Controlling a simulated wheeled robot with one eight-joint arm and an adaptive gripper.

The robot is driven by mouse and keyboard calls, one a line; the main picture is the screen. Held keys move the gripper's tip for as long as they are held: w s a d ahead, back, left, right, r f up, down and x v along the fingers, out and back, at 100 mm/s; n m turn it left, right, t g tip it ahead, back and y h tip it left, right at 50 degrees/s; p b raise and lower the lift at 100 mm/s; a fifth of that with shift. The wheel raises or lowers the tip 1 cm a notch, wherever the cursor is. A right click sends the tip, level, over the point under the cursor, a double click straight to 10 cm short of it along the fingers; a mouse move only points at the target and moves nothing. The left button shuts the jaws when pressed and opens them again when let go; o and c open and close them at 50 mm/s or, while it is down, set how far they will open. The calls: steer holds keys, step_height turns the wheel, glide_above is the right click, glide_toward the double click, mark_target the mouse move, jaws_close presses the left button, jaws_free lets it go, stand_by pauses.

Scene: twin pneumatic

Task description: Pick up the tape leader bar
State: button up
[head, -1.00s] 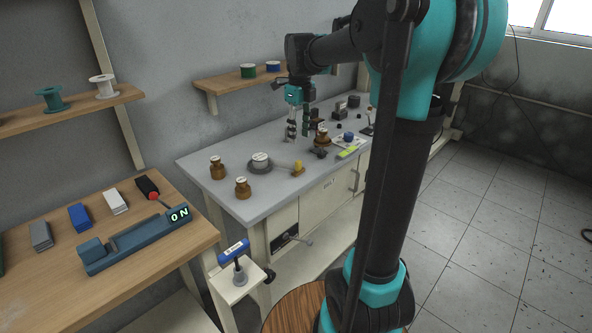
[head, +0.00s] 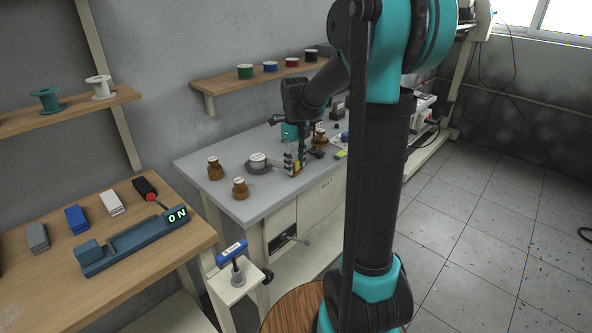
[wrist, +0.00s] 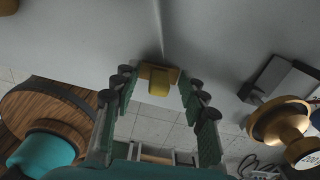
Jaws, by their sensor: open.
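The tape leader bar is a small yellow block (wrist: 158,82) at the front edge of the grey table. A thin pale strip (wrist: 162,35) runs to it from the tape roll (head: 257,162), which lies on the table to its left in the head view. My gripper (wrist: 157,88) is open, with one finger on each side of the bar; I cannot tell whether either pad touches it. In the head view my gripper (head: 294,161) is low over the table edge and hides most of the bar.
Two brown jars (head: 215,169) (head: 240,188) stand left of the roll. Another brown jar (head: 319,138) and small dark parts are close to the right of my gripper. A drawer cabinet (head: 318,200) is below the table edge. A wall shelf (head: 262,75) with spools hangs behind.

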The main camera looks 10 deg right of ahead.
jaws_close()
steer(key=shift+r, duration=0.1)
stand_by(0.4)
